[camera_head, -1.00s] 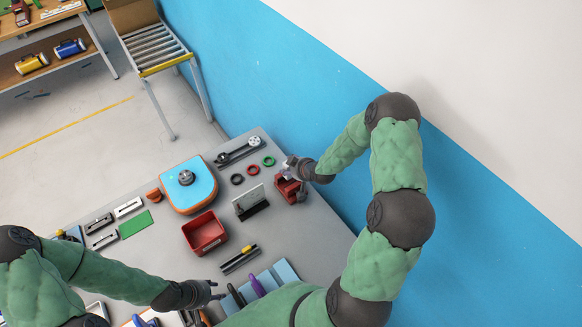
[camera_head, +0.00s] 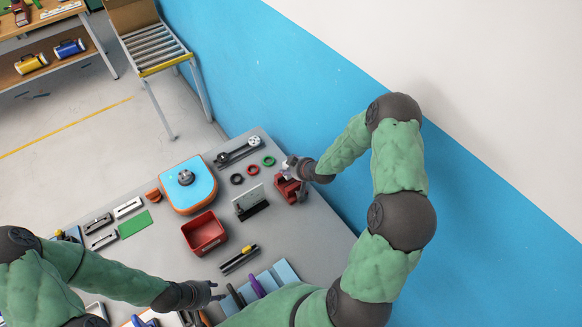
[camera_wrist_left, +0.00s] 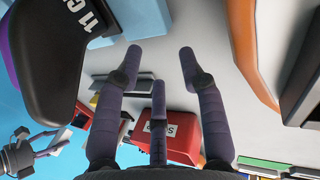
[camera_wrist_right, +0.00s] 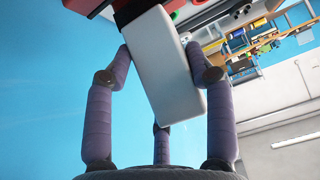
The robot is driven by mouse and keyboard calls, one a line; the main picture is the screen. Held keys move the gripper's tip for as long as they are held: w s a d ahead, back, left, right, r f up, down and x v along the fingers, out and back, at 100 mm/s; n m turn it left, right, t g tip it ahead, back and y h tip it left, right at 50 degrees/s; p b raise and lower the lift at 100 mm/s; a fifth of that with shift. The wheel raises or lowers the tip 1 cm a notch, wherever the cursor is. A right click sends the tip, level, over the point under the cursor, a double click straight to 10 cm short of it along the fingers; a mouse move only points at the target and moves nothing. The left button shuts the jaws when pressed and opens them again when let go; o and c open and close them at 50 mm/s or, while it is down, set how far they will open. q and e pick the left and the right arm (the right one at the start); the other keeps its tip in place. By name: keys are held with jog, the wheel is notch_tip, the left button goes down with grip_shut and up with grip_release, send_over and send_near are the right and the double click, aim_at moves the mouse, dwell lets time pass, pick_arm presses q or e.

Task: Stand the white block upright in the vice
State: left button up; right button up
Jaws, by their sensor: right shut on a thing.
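The white block (camera_wrist_right: 165,75) is held between the fingers of my right gripper (camera_wrist_right: 158,48) and looks tilted in the right wrist view. Its far end meets or overlaps a dark part at the top, beside the red vice (camera_wrist_right: 92,6); I cannot tell whether it sits between the jaws. In the head view the red vice (camera_head: 290,189) stands near the table's wall side, with my right gripper (camera_head: 287,170) right over it. The block is mostly hidden there. My left gripper (camera_head: 212,290) is open and empty near the table's front, also in the left wrist view (camera_wrist_left: 161,52).
A red bin (camera_head: 204,233) and a dark stand with an upright grey plate (camera_head: 250,200) are left of the vice. A blue-topped orange fixture (camera_head: 188,184) and several rings are farther back. The blue wall (camera_head: 310,110) is close behind my right arm.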

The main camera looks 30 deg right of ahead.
pick_arm(q)
jog(key=shift+f+b, duration=0.45)
dwell(0.7)
jog(key=shift+f+b, duration=0.5)
pick_arm(e)
jog(key=shift+f, duration=0.55)
pick_arm(q)
jog(key=shift+f+b, duration=0.35)
pick_arm(e)
jog(key=shift+f, duration=0.35)
pick_arm(q)
jog(key=shift+s+d+f+b, duration=0.1)
jog(key=shift+f+b, duration=0.15)
jog(key=shift+b, duration=0.05)
pick_arm(e)
jog(key=shift+s+d+f, duration=0.1)
jog(key=shift+d+f, duration=0.05)
jog(key=shift+f, duration=0.15)
